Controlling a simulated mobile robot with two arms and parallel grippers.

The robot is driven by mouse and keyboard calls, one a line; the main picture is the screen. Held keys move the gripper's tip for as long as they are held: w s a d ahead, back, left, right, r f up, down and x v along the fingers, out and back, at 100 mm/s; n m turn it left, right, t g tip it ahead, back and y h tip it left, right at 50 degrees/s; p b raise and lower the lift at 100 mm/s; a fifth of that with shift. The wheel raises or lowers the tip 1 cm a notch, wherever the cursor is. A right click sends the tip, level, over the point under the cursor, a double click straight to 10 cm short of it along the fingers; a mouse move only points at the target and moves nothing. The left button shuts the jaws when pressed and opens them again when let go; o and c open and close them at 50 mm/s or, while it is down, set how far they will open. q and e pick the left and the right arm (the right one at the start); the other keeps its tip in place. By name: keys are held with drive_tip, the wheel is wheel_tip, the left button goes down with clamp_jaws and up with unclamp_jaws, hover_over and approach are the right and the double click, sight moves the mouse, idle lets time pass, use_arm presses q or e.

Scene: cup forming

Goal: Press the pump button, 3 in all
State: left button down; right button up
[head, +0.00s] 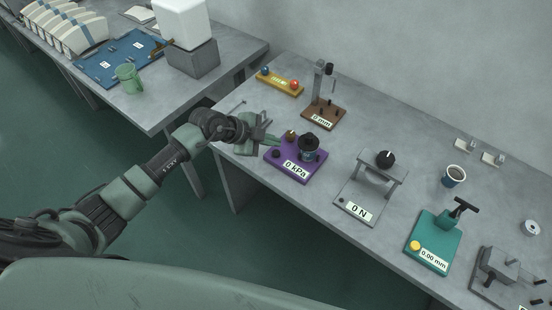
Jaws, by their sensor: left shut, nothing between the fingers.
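The purple pump unit (316,172) sits on the grey bench with a label reading "0 kPa" (296,169). A dark cylinder with a black top (309,147) stands on it. A small brown knob (291,134) is at its back left and a small dark knob (276,154) at its left; I cannot tell which is the button. My left gripper (273,141) is shut and empty, its fingertips close to the pump's left side. I cannot tell whether they touch it. My right gripper is not in view.
A yellow block with coloured balls (279,82) and a brown stand marked "0 mm" (323,115) are behind. To the right are a grey "0 N" press (371,187), a green "0.00 mm" device (433,241) and a cup (454,176). A second bench (225,47) is at left.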

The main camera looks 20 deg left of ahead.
use_arm(q)
drive_tip(key=shift+f, duration=0.75)
drive_tip(key=shift+f, duration=0.25)
idle(1.3)
drive_tip(key=shift+f, duration=0.15)
drive_tip(key=shift+f, duration=0.6)
idle(0.9)
drive_tip(key=shift+r, duration=0.1)
drive_tip(key=shift+r+p, duration=0.85)
drive_tip(key=shift+p, duration=0.25)
